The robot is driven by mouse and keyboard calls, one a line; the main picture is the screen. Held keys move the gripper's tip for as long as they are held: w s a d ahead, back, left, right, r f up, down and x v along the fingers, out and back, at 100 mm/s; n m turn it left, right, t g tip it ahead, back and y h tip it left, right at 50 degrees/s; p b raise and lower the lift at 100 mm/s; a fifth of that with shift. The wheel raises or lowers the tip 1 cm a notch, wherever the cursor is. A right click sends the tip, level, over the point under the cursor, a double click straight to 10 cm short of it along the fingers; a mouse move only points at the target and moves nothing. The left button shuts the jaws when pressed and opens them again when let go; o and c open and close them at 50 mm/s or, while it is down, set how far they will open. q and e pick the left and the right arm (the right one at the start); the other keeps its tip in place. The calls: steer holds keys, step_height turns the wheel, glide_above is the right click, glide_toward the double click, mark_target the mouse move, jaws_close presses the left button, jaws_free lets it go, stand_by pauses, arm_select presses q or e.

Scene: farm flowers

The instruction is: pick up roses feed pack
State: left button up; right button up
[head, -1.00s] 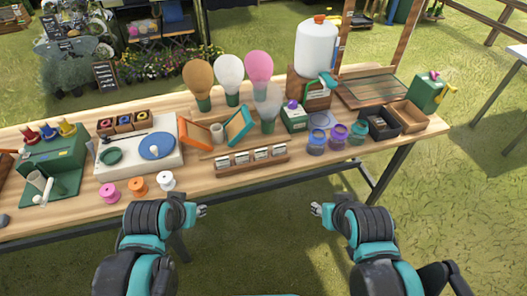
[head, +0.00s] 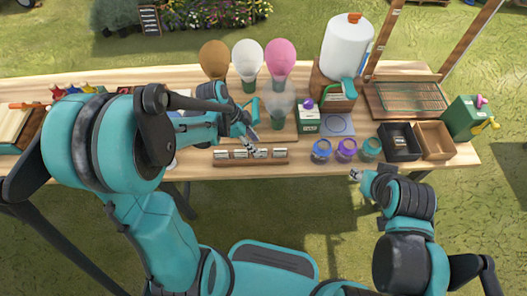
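A low wooden rack (head: 250,162) stands at the front edge of the table and holds several small pale feed packs (head: 240,154) in a row. Their labels are too small to read, so I cannot tell which one is for roses. My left gripper (head: 252,145) is over the rack, close above or at the middle packs. Its fingers are too small to tell whether they are open or touching a pack. My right gripper (head: 355,174) is off the table's front edge, below the jars. Its finger state is not clear.
Behind the rack stand brown, white and pink bulb-shaped tops (head: 247,60). To the right are a green box (head: 308,117), several small jars (head: 346,148), a black tray (head: 399,142) and a wooden tray (head: 435,140). My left arm hides the table's left part.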

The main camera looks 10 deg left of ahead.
mark_target(260, 155)
arm_select(q)
steer(key=b+x, duration=0.2)
steer(key=x, duration=0.3)
steer(key=shift+d+f, duration=0.2)
steer(key=shift+f, duration=0.15)
steer(key=shift+r, duration=0.1)
steer(key=shift+c, duration=0.3)
jaws_close()
